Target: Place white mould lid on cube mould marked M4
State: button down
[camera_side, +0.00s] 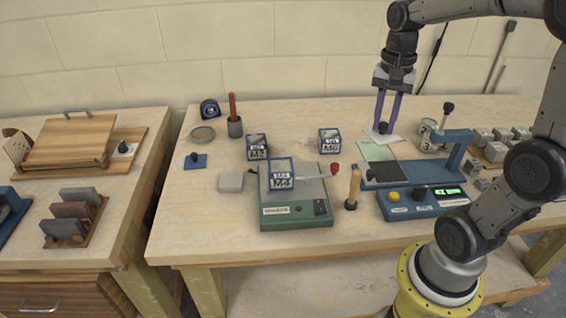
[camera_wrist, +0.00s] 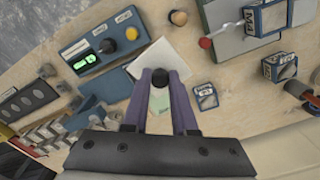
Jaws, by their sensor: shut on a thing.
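The white mould lid (camera_wrist: 150,62) is a flat white plate with a dark knob. My gripper (camera_side: 385,122) is shut on that knob at the back right of the bench. In the wrist view the knob sits between my fingertips (camera_wrist: 161,78), with the plate beyond them. I cannot tell how far the lid is off the bench. The cube mould marked M4 (camera_side: 281,178) has blue edges and stands on the green vibrating table (camera_side: 310,215), to the left of and in front of my gripper. It also shows at the wrist view's top right (camera_wrist: 236,25).
Similar cube moulds stand behind M4, one at left (camera_side: 257,147) and one at right (camera_side: 330,140); their marks are hard to read. A red-tipped rod (camera_side: 333,168) reaches beside M4. A wooden-handled tool (camera_side: 353,188) and a blue tester (camera_side: 425,195) stand to the right. A blue lid (camera_side: 195,161) lies at left.

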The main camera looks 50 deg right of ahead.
jog(key=w+a+r+n, duration=0.2)
jog(key=a+r+n, duration=0.1)
jog(key=a, duration=0.4)
jog(key=w+a+r+n, duration=0.2)
jog(key=a+n, duration=0.1)
jog(key=a, duration=0.4)
send_near(281, 168)
jog(key=shift+s, duration=0.55)
jog(key=f, duration=0.1)
jog(key=w+f, duration=0.1)
jog(key=f, duration=0.1)
jog(key=shift+f, duration=0.6)
jog(key=shift+f, duration=0.6)
jog(key=c, duration=0.7)
grip_release()
jog(key=shift+r, duration=0.15)
